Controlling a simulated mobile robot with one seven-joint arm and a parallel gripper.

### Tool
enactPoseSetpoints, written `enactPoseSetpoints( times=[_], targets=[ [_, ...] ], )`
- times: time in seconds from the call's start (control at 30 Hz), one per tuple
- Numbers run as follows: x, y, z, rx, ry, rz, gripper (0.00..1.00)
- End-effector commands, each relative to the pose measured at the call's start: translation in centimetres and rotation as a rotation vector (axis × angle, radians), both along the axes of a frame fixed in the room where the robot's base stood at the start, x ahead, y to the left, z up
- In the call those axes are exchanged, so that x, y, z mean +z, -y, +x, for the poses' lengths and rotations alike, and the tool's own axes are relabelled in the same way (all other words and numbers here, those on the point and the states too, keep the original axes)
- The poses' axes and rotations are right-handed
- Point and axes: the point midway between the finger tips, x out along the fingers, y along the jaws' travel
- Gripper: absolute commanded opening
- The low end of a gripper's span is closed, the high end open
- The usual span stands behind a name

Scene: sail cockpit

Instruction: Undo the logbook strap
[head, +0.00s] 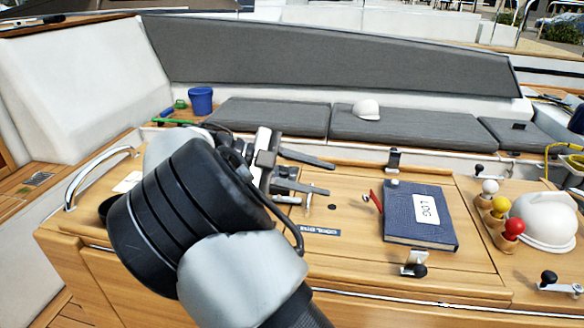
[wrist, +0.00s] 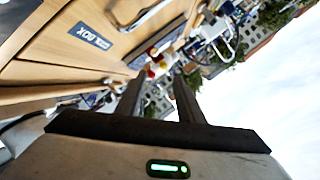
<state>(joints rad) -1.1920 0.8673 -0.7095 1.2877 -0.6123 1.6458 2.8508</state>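The logbook (head: 421,214) is dark blue with a white LOG label and lies on the wooden table in the head view. A small red piece (head: 375,201) shows by its left edge; I cannot tell whether it is part of the strap. No strap is clearly visible across the cover. My gripper (head: 332,178) is left of the logbook and apart from it, its two dark fingers spread and pointing right. In the wrist view my gripper (wrist: 157,88) also shows its fingers apart, with nothing between them.
Red (head: 514,228), yellow (head: 499,206) and white (head: 489,187) balls stand in holders beside a white dome (head: 545,220). Latches (head: 414,265) sit near the logbook. A blue cup (head: 201,100) and white cap (head: 366,109) are farther back. A dark label (head: 322,231) marks the table.

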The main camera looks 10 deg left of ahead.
Motion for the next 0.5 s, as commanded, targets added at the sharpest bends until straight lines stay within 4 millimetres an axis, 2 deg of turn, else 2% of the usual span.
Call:
enactPoseSetpoints(
  times=[0.03, 0.2, 0.33, 0.5],
  targets=[
    [0.4, -1.2, -0.2, 0.004, 0.001, 0.0, 0.34],
    [1.4, -4.0, -0.9, 0.002, 0.001, -0.001, 0.34],
    [1.8, -5.2, -1.2, 0.0, 0.001, 0.0, 0.34],
    [2.0, -5.7, -1.3, 0.0, -0.001, -0.001, 0.34]
  ],
)
